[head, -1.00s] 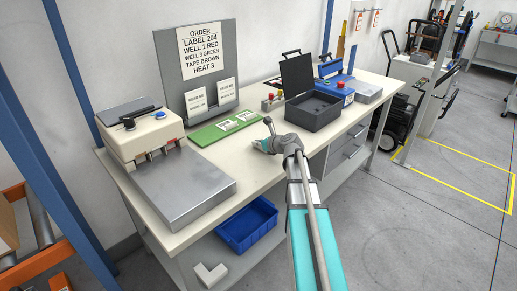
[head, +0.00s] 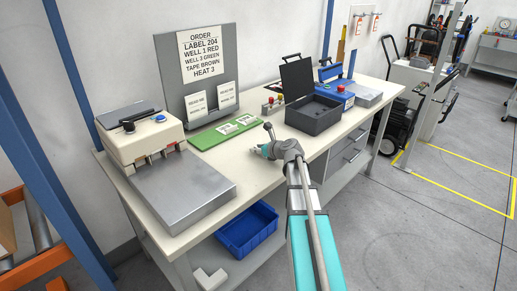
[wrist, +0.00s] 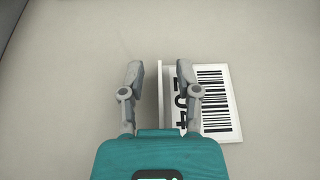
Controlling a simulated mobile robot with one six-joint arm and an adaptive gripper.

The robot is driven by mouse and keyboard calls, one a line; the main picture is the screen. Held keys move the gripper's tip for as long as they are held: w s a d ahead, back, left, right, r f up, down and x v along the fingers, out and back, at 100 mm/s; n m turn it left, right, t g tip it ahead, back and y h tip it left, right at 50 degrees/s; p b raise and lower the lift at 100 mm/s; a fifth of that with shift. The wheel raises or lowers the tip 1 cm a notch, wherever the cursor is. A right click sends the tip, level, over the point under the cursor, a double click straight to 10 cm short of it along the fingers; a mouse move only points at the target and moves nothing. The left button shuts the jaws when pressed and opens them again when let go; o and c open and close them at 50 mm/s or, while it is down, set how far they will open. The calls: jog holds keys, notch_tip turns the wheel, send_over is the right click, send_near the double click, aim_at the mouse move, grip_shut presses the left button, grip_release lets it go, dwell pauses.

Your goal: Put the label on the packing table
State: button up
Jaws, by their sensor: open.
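In the wrist view a white label (wrist: 212,95) with a barcode and the printed number 204 lies flat on the pale packing table (wrist: 70,80). My gripper (wrist: 160,75) is open above the table. Its right finger covers part of the label. A thin pale upright strip (wrist: 160,95) shows between the fingers, touching neither; I cannot tell whether it is part of the label. In the head view my gripper (head: 256,147) is low over the packing table (head: 262,183), right of the green mat (head: 205,139). The label under it cannot be made out there.
White cards lie on the green mat. An order board (head: 199,60) with two cards stands behind. A metal-plated machine (head: 180,190) is at left, an open dark box (head: 312,115) and a blue machine (head: 335,90) at right. Bare tabletop lies in front of the mat.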

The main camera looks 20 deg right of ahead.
jog(key=shift+r, duration=0.15)
jog(key=shift+s+r, duration=0.1)
jog(key=shift+s, duration=0.05)
jog(key=p+v, duration=0.4)
jog(key=v, duration=0.5)
jog(key=shift+s+d+r, duration=0.15)
jog(key=shift+s, duration=0.2)
jog(key=shift+p+v, duration=0.4)
jog(key=shift+v, duration=0.55)
